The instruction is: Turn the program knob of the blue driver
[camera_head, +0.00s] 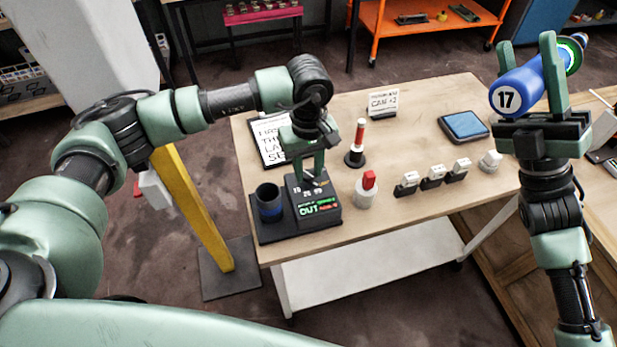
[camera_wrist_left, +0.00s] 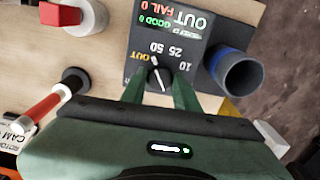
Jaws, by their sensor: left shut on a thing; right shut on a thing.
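A black control box (camera_head: 314,211) stands at the table's front left. Its lit display reads OUT, with green and red text. In the left wrist view its round dark knob (camera_wrist_left: 155,73) has a white pointer and the numbers 10, 25 and 50 beside it. My left gripper (camera_head: 311,181) reaches down onto the box, its fingers closed on the knob's sides. A blue cylinder (camera_head: 527,89), marked 17 and with a green ring at its far end, is held tilted above the table's right side by my right gripper (camera_head: 531,66).
A dark cup with a blue band (camera_head: 269,203) stands left of the box. A red-topped white post (camera_head: 367,189), a red-and-white rod (camera_head: 357,142), several small black-and-white blocks (camera_head: 433,176) and a blue pad (camera_head: 464,126) share the table. A yellow post (camera_head: 196,215) stands off its left edge.

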